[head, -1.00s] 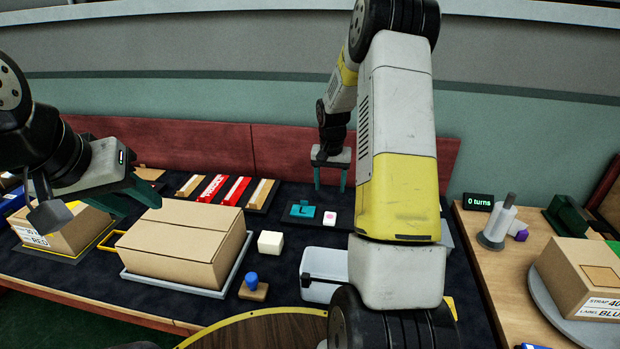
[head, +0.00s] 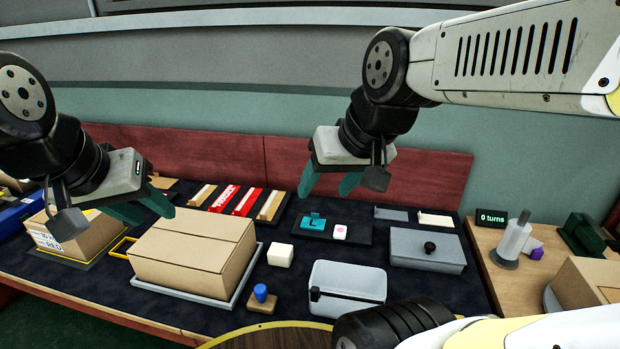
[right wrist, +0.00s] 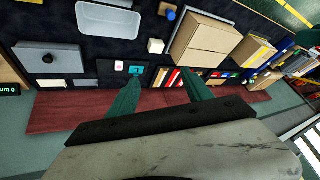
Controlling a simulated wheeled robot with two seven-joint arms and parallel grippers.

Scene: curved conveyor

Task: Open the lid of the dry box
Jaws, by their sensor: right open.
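A grey, flat box-like piece with a black knob on top (head: 427,250) lies on the right of the dark table. Left of it stands a pale open-topped bin (head: 348,283) with a black clip on its left side. Which of these is the dry box, I cannot tell for certain. Both show in the right wrist view, the grey piece (right wrist: 50,62) and the bin (right wrist: 108,18). My right gripper (head: 328,187) is open and empty, raised above the back of the table, apart from both. My left gripper (head: 144,210) looks open and empty, above the cardboard box's left side.
A closed cardboard box (head: 195,250) sits on a grey tray. A white cube (head: 281,255), a blue-knobbed stamp (head: 261,297) and a teal piece (head: 313,221) on a dark pad lie nearby. A red panel (head: 210,155) stands behind. A "0 turns" display (head: 491,217) is at right.

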